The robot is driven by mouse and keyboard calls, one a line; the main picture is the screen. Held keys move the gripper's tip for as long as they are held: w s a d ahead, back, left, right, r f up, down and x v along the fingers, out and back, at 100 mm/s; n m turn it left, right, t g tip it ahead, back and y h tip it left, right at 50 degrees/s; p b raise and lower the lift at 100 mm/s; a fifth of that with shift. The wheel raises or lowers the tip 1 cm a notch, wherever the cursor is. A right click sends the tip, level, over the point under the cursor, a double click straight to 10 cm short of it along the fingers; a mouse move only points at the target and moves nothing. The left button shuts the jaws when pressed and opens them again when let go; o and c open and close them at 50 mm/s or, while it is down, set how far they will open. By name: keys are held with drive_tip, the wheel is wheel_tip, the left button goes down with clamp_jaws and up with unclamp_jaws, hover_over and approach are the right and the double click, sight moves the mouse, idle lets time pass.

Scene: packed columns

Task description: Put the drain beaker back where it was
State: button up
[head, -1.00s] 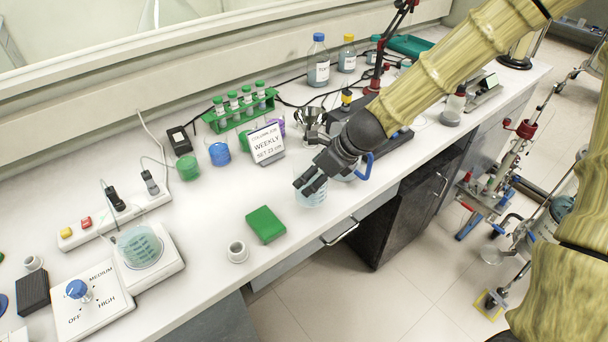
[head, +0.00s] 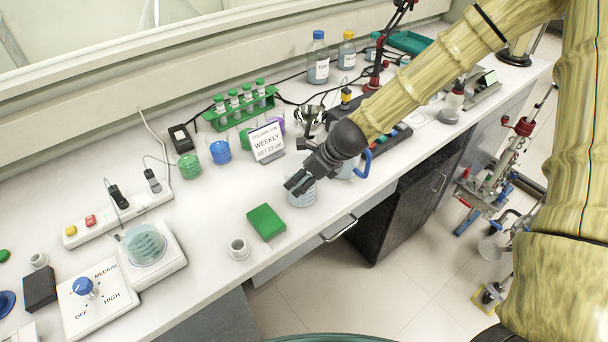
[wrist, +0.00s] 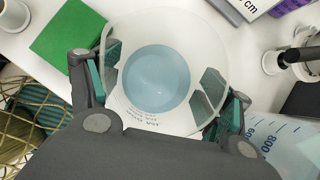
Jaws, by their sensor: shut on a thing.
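My gripper (head: 299,183) is shut on a clear beaker with pale blue liquid, which I take to be the drain beaker (head: 302,196). It is near the bench's front edge. In the wrist view the beaker (wrist: 157,80) sits between the two fingers, its round mouth facing the camera and the liquid at its bottom. I cannot tell whether its base touches the bench. The gripper hides part of it in the head view.
A green block (head: 266,222) and a small white cup (head: 239,249) lie to its left. A sign (head: 267,142) stands behind it. A blue-handled jug (head: 358,164) is close on the right. A stirrer plate (head: 172,262) carries another beaker (head: 143,245). Bare bench lies behind the green block.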

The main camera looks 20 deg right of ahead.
drive_tip(key=shift+f, duration=0.15)
drive_tip(key=o, duration=1.4)
drive_tip(key=shift+c, duration=0.2)
drive_tip(key=shift+r, duration=0.25)
drive_tip(key=shift+s+d+r, duration=0.2)
drive_tip(key=shift+d+r, duration=0.05)
drive_tip(key=shift+r, duration=0.25)
drive_tip(key=v, duration=1)
drive_tip(key=shift+s+r+b, duration=0.2)
drive_tip(key=shift+r+b, duration=0.05)
drive_tip(key=shift+b, duration=0.15)
